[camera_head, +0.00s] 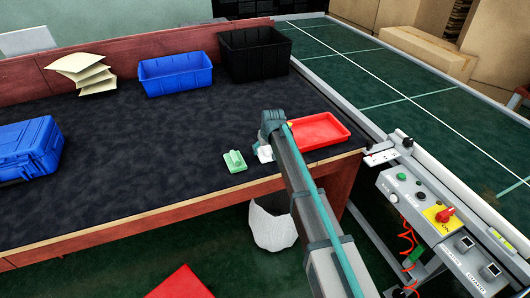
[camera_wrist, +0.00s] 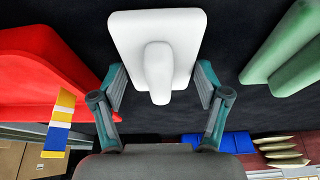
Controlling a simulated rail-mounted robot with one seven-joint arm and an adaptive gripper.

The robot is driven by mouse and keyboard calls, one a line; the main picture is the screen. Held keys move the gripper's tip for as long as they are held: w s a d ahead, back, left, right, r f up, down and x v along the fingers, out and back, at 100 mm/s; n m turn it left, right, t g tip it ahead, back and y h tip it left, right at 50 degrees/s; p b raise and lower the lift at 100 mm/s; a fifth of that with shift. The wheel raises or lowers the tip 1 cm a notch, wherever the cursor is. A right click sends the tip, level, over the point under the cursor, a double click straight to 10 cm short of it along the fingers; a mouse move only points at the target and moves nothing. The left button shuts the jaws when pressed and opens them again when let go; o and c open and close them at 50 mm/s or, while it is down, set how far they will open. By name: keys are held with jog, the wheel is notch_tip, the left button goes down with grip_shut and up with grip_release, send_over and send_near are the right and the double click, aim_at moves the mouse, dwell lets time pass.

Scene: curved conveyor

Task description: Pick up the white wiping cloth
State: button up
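The white wiping cloth (camera_head: 265,154) lies on the dark table top near its front edge, partly hidden by my arm. In the wrist view it is a flat white slab (camera_wrist: 129,38) with a raised white grip. My gripper (camera_wrist: 160,85) is open, one finger on each side of the raised grip, with gaps visible. In the head view my gripper (camera_head: 272,130) is over the cloth, its fingers mostly hidden. I cannot tell whether it touches the cloth.
A green wiper-like piece (camera_head: 234,162) lies left of the cloth; a red tray (camera_head: 320,130) lies right. A blue bin (camera_head: 176,74), a black bin (camera_head: 254,53) and beige pads (camera_head: 82,72) stand behind. A blue case (camera_head: 27,148) stands left. The table middle is clear.

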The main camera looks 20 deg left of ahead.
jog(key=c, duration=0.5)
jog(key=shift+r, duration=0.1)
jog(key=shift+r, duration=0.45)
jog(key=s+d+r+b, duration=0.1)
jog(key=s+d+r, duration=0.1)
jog(key=s+r, duration=0.2)
jog(key=s+d+r+b, duration=0.1)
jog(key=s+d+r, duration=0.2)
jog(key=r, duration=0.1)
jog(key=s+d+r+b, duration=0.1)
jog(key=s+d+r, duration=0.1)
jog(key=s+r, duration=0.2)
jog(key=shift+s+d, duration=0.35)
jog(key=shift+d, duration=0.05)
